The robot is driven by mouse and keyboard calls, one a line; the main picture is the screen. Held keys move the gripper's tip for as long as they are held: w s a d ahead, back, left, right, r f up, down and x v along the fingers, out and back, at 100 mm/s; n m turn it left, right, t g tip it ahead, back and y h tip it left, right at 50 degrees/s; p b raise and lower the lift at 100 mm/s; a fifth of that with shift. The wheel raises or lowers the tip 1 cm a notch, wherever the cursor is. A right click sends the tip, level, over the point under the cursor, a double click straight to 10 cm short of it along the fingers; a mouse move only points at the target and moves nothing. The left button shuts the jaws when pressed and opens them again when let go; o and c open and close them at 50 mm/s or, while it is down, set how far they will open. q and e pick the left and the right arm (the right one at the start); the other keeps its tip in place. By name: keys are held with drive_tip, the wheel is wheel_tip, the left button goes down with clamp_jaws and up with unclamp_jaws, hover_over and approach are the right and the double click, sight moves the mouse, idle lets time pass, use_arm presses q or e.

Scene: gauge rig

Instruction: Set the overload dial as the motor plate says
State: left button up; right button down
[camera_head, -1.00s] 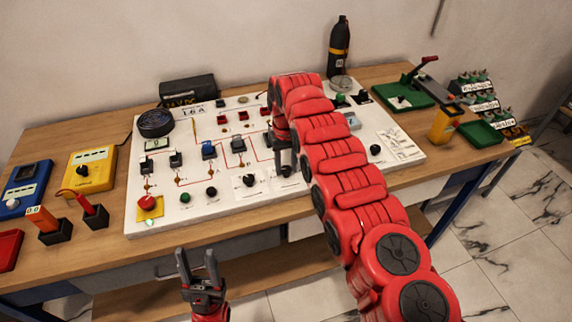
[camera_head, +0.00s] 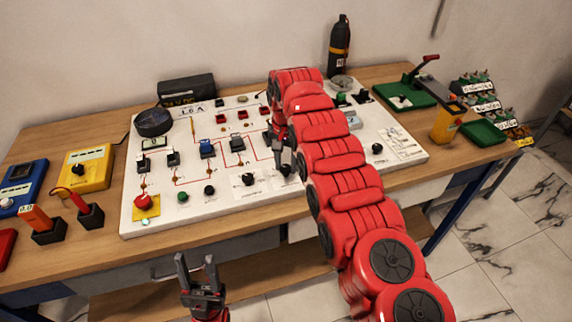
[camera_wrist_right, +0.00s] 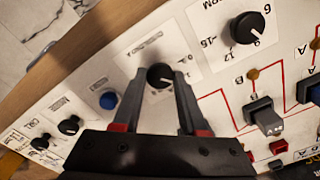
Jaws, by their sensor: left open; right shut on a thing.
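The motor control board (camera_head: 225,215) lies on the bench. A small white plate (camera_head: 190,110) at its back left seems to read 1.6 A; the print is blurred. My right gripper (camera_head: 284,168) is over the board's front middle. In the right wrist view my right gripper (camera_wrist_right: 159,84) is shut on a black dial knob (camera_wrist_right: 160,74) on a white card; its scale is too small to read. Beside it is another black dial (camera_wrist_right: 247,28) marked 6, 9, 12, 15. My left gripper (camera_head: 199,275) is open and empty in front of the bench.
A blue button (camera_wrist_right: 108,100) is close to the held knob. Blue (camera_head: 22,185) and yellow (camera_head: 87,168) meters stand at the left. A black bottle (camera_head: 339,50) stands at the back. My right arm covers much of the board's right half.

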drive_tip(key=m, duration=0.4)
drive_tip(key=shift+r+m, duration=0.1)
drive_tip(key=shift+m, duration=2.1)
drive_tip(key=shift+w, duration=0.1)
drive_tip(key=shift+c, duration=2.2)
unclamp_jaws()
